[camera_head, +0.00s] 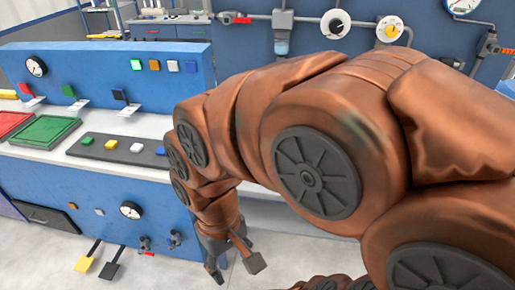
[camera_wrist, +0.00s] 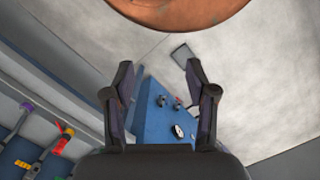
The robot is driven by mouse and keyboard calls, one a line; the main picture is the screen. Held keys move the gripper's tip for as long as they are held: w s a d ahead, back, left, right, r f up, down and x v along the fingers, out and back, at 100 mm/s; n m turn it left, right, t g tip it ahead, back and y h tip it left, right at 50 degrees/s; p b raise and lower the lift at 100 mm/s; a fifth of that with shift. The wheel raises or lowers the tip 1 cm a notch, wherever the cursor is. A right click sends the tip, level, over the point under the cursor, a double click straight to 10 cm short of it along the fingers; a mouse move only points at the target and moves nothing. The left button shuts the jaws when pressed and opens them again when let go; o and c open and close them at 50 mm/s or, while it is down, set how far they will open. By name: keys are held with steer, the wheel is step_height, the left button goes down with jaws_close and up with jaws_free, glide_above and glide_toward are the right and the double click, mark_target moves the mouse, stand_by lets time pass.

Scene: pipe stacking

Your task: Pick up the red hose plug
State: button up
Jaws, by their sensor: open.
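My gripper (camera_head: 234,267) hangs low in front of the blue console, near the grey floor. It also shows in the wrist view (camera_wrist: 160,78), where its two dark fingers are spread wide with nothing between them. A red-ended part (camera_wrist: 66,131) lies at the lower left of the wrist view, outside the left finger. It may be the red hose plug, but it is too small to be sure. In the head view no clear red hose plug shows; my arm covers much of the middle and right.
The blue console (camera_head: 80,185) carries a red tray (camera_head: 12,122), a green tray (camera_head: 45,131) and a dark strip with coloured blocks (camera_head: 112,150). Yellow and black pedal-like parts (camera_head: 84,264) stick out below. A purple-ended part (camera_wrist: 25,107) sits beside the red-ended one. Pale floor (camera_wrist: 255,100) is clear.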

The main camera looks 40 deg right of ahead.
steer(key=w+d+f+m+t+y, duration=0.1)
steer(key=w+d+m+t, duration=0.1)
steer(key=w+d+m, duration=0.55)
steer(key=w+d+m+t, duration=0.1)
steer(key=w+d+m, duration=0.2)
steer(key=w+m, duration=0.85)
steer(key=w+d+f+m+t+h, duration=0.1)
steer(key=w+d+f+m, duration=0.15)
steer(key=d+m, duration=0.5)
steer(key=w+d+f+m+t, duration=0.1)
steer(key=w+d+f+m, duration=0.3)
steer(key=d, duration=0.6)
steer(key=w+d+m+t+h, duration=0.1)
steer(key=w+d+m, duration=0.1)
steer(key=d+m, duration=0.6)
steer(key=shift+n, duration=0.65)
steer(key=shift+d+p+x, duration=0.2)
steer(key=shift+p+x, duration=0.25)
steer(key=shift+x, duration=0.85)
steer(key=shift+d+p+x, duration=0.2)
steer(key=shift+p+x, duration=0.25)
steer(key=shift+x, duration=0.85)
steer(key=shift+d+p+x, duration=0.2)
steer(key=shift+p+x, duration=0.25)
steer(key=shift+x, duration=0.85)
steer(key=shift+w+r, duration=0.1)
jaws_close()
